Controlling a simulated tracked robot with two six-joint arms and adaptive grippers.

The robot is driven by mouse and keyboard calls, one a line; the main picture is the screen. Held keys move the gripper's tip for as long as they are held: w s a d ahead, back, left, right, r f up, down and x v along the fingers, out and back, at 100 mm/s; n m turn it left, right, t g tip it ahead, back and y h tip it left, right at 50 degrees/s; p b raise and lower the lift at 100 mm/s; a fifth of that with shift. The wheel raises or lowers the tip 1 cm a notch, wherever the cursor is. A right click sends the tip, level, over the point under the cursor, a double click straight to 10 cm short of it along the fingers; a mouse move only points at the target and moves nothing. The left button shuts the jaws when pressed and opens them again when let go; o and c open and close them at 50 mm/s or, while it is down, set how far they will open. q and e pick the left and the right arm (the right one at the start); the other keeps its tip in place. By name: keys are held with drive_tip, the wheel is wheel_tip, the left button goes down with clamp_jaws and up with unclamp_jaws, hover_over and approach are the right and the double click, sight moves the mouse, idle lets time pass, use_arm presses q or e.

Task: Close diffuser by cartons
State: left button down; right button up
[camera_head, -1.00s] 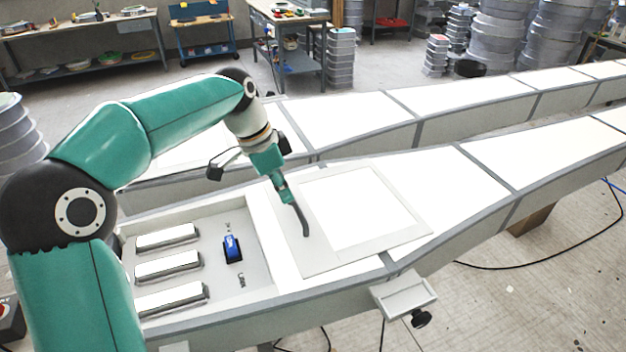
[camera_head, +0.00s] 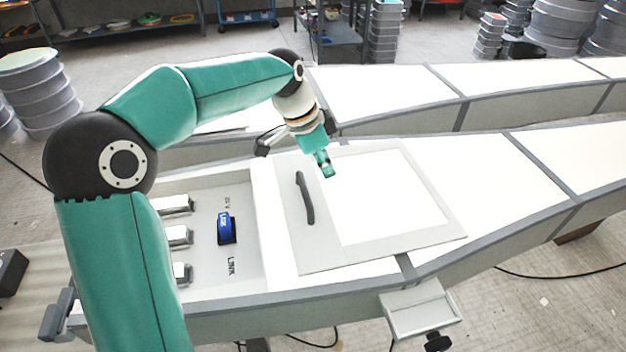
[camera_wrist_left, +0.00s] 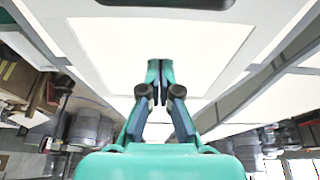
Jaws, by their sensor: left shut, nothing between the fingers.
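The diffuser (camera_head: 395,195) is a flat panel with a pale frame and a bright white centre, lying on top of the long light box. A dark curved handle (camera_head: 305,205) stands on its left border. The compartment to its left is uncovered. My left gripper (camera_head: 327,172) is shut and empty, over the panel to the upper right of the handle and apart from it. In the left wrist view, its closed fingertips (camera_wrist_left: 160,66) point over the panel's white centre (camera_wrist_left: 185,45); the handle (camera_wrist_left: 165,3) shows at the top edge. My right gripper is out of view.
The open compartment (camera_head: 250,262) holds several silver blocks and a blue switch (camera_head: 225,227). A small bracket with a dark knob (camera_head: 438,342) juts from the near side. A second light box (camera_head: 390,92) runs behind. Brown box-like shapes (camera_wrist_left: 18,75) show in the left wrist view.

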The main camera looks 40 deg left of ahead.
sight(316, 200)
use_arm(q)
drive_tip(key=x, duration=0.3)
drive_tip(key=shift+s+a+f, duration=0.1)
drive_tip(key=shift+s+f, duration=0.05)
drive_tip(key=shift+s+a+f+p, duration=0.1)
drive_tip(key=shift+s+a+p, duration=0.3)
drive_tip(key=shift+s+a, duration=0.55)
drive_tip(key=shift+s+a+f, duration=0.2)
drive_tip(key=shift+s+a, duration=0.05)
drive_tip(key=shift+s, duration=0.25)
